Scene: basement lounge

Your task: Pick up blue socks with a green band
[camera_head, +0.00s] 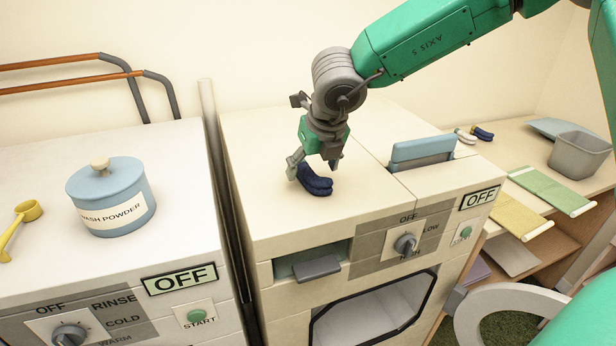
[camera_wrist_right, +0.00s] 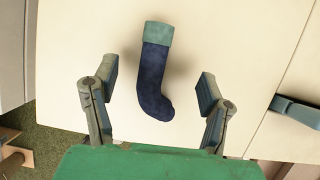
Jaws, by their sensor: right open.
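The dark blue sock (camera_head: 316,183) lies on top of the dryer-like machine in the middle of the head view. In the right wrist view the blue sock (camera_wrist_right: 154,82) shows whole, with a green band at its top end. My right gripper (camera_head: 313,172) is just above the sock and hides part of it in the head view. In the right wrist view my right gripper (camera_wrist_right: 158,95) has its fingers wide apart, with the lower part of the sock between them. It holds nothing. My left gripper is not in view.
The middle machine (camera_head: 265,205) has a raised blue-grey flap (camera_head: 422,150) to the right. On the left machine stand a wash powder jar (camera_head: 112,200) and a yellow scoop (camera_head: 22,222).

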